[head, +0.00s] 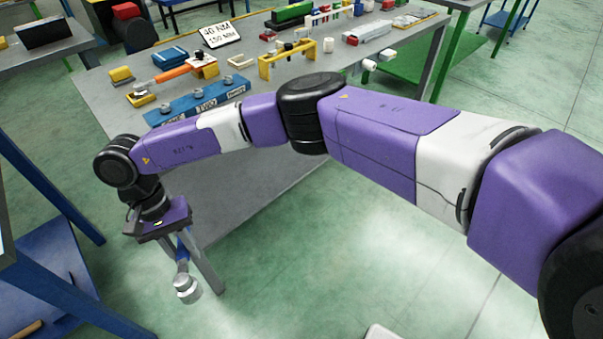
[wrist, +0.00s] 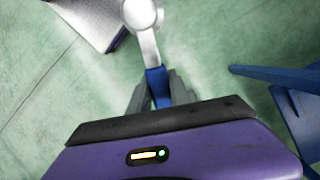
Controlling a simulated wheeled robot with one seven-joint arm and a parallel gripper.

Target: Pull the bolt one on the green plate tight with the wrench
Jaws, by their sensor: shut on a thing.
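My gripper (head: 182,243) hangs off the front-left side of the grey workbench, pointing down over the floor. It is shut on a wrench (head: 186,285) with a silver head and a blue handle section. In the wrist view, the grey fingers (wrist: 157,92) close around the wrench's blue section (wrist: 156,80), and its round silver head (wrist: 142,14) points away from my gripper. Nothing touches the head of the wrench. I cannot make out bolt one or the green plate for certain in either view.
The grey workbench (head: 255,180) carries a blue labelled holder (head: 195,103), an orange-handled tool (head: 176,73), a yellow stand (head: 285,57) and a sign (head: 220,34) reading 40 NM, 150 MM. A blue-framed table (head: 60,285) stands at the left. Green floor lies open below my arm.

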